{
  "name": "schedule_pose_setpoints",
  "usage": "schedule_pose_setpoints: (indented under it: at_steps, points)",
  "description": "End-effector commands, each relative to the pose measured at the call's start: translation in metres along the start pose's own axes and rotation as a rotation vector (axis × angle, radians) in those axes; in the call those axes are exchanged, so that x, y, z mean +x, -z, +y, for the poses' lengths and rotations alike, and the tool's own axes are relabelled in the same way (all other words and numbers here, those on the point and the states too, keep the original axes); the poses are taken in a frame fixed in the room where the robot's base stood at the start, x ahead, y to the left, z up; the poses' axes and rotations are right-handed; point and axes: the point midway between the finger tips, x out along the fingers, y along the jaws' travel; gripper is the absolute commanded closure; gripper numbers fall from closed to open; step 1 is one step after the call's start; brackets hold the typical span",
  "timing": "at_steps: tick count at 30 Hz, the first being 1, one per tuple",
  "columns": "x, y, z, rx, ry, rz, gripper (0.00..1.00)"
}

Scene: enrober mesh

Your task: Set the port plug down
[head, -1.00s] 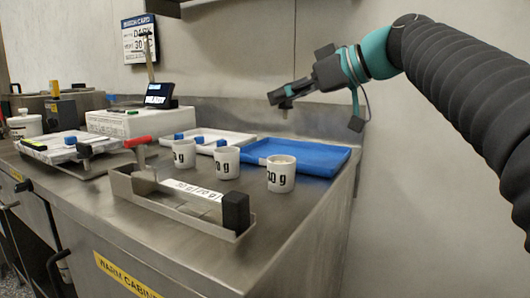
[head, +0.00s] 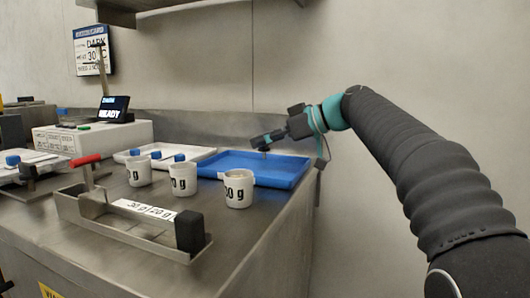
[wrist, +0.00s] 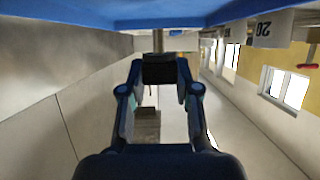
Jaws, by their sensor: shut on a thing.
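My gripper (head: 264,141) is over the blue tray (head: 282,180) at the back right of the steel counter. In the wrist view my gripper (wrist: 159,75) is shut on a dark block with a thin grey stem, which I take to be the port plug (wrist: 158,67). The stem points to the blue surface at the top of that view. In the head view the plug shows only as a small stem below the fingers. I cannot tell whether it touches the tray.
Several white cups, one a 20 g cup (head: 239,190), stand in front of the trays. A white tray (head: 202,151) is left of the blue one. A steel holder with a black block (head: 189,231) is at the front. A wall rises behind.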

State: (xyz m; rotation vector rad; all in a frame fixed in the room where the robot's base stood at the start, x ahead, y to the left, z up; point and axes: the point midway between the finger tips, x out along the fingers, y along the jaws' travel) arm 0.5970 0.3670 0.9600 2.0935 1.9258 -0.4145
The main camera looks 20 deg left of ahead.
Motion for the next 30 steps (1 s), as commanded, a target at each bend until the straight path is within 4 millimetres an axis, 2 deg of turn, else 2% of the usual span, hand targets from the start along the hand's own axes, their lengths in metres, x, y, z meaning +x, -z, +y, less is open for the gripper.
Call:
schedule_pose_setpoints:
  at_steps: [1, 6, 18, 19, 21, 22, 30]
  points:
    - [0.004, -0.011, -0.001, 0.004, 0.001, -0.002, 0.92]
    - [0.009, -0.025, 0.0, 0.001, -0.002, -0.001, 0.92]
    - [0.011, -0.029, 0.0, 0.001, -0.001, -0.001, 0.92]
    - [0.011, -0.029, 0.0, 0.001, -0.001, -0.001, 0.66]
    - [0.011, -0.028, 0.0, 0.001, -0.001, -0.001, 0.49]
    - [0.011, -0.028, 0.0, 0.001, -0.001, -0.001, 0.44]
    - [0.011, -0.028, 0.0, 0.001, -0.001, -0.001, 0.44]
